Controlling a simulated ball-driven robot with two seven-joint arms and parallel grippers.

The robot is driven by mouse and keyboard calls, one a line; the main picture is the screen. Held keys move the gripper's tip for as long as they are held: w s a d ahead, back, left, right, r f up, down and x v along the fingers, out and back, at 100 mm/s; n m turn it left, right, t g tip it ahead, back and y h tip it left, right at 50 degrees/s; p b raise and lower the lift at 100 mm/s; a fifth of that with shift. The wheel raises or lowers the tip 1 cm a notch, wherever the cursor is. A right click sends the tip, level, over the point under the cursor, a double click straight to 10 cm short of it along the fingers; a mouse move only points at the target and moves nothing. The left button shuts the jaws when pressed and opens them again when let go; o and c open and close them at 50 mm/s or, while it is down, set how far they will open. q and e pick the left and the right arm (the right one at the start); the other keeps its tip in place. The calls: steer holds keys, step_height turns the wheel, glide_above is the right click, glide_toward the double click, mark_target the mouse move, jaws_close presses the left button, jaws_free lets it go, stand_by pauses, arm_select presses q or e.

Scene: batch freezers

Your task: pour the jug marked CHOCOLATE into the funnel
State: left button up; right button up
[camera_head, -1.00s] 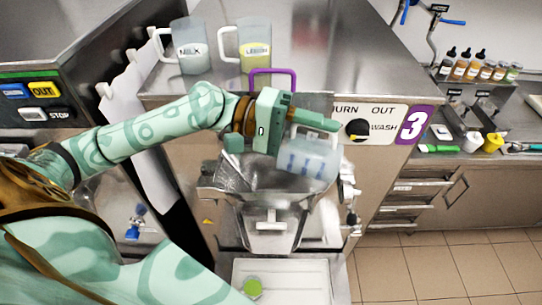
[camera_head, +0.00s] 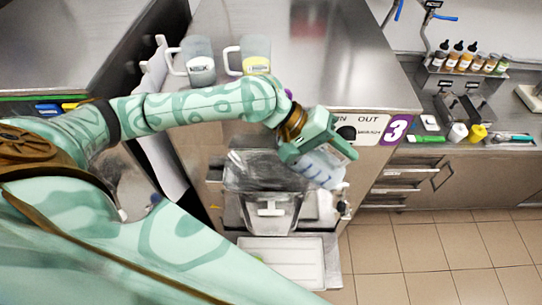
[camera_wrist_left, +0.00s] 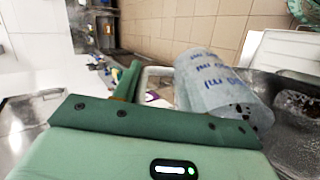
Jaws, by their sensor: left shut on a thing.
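My left gripper (camera_head: 322,142) is shut on a clear jug (camera_head: 320,168), which is tipped over at the right side of the metal funnel (camera_head: 262,172). In the left wrist view the jug (camera_wrist_left: 215,82) lies nearly on its side, with blue ml marks, a pale handle and dark specks near its lower end. Its name label is not visible. The funnel (camera_wrist_left: 296,120) shows beside that end. I see no clear stream, and the funnel's inside is blurred. My right gripper is not in view.
A milk jug (camera_head: 194,62) and a jug with a yellow label (camera_head: 250,56) stand on the steel top (camera_head: 310,50). A white tray (camera_head: 290,255) lies below the funnel.

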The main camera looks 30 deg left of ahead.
arm_select(q)
steer(key=d+y, duration=0.1)
steer(key=g+y, duration=0.1)
steer(key=y, duration=0.1)
steer(key=shift+w+d, duration=0.3)
steer(key=shift+d, duration=0.05)
steer(key=w+d+f+g+y, duration=0.1)
steer(key=d+f+g+y, duration=0.1)
steer(key=d+f+y, duration=0.2)
steer(key=shift+w+d+f+y, duration=0.25)
steer(key=shift+d+y, duration=0.2)
steer(key=shift+y, duration=1.45)
